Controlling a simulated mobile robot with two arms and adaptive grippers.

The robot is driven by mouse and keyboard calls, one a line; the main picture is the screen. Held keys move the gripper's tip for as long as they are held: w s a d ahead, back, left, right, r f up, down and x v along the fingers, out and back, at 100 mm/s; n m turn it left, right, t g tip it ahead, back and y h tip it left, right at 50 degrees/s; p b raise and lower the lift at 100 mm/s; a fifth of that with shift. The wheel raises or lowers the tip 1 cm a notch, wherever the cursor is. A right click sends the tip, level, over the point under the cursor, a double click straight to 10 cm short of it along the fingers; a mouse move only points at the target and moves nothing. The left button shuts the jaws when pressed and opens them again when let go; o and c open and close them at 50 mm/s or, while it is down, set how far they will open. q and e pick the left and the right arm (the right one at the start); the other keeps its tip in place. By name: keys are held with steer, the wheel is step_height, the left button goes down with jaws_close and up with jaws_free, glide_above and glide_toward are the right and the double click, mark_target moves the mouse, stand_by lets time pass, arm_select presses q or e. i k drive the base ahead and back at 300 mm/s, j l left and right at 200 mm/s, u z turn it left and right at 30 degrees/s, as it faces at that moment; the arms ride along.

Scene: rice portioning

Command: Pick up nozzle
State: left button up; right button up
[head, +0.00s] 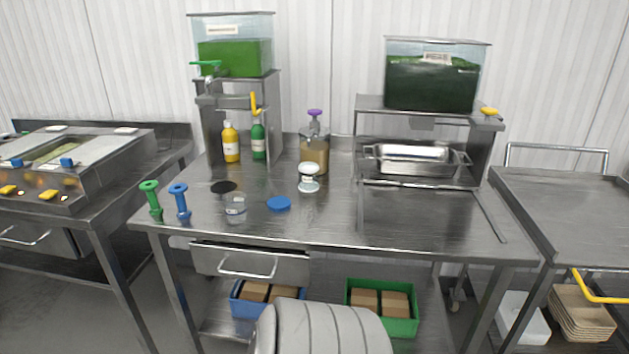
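No part is plainly a nozzle. Two small upright pieces with flared ends, one green (152,198) and one blue (180,202), stand at the left front of the steel table (330,222) and may be nozzles. A white-topped small container (309,178) stands near the middle, in front of a clear jar of tan contents (314,155) with a purple top. A clear cup (235,208) stands near the front edge, and a blue disc (278,203) lies to its right. Neither of my grippers is in view.
A yellow bottle (231,143) and a green bottle (258,141) stand at the back left. A tank of green liquid (234,58) with a tap sits above them. A steel pan (412,160) sits under the right shelf. The table's right front is clear.

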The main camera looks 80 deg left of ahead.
mark_target(148, 186)
steer(key=u, duration=3.65)
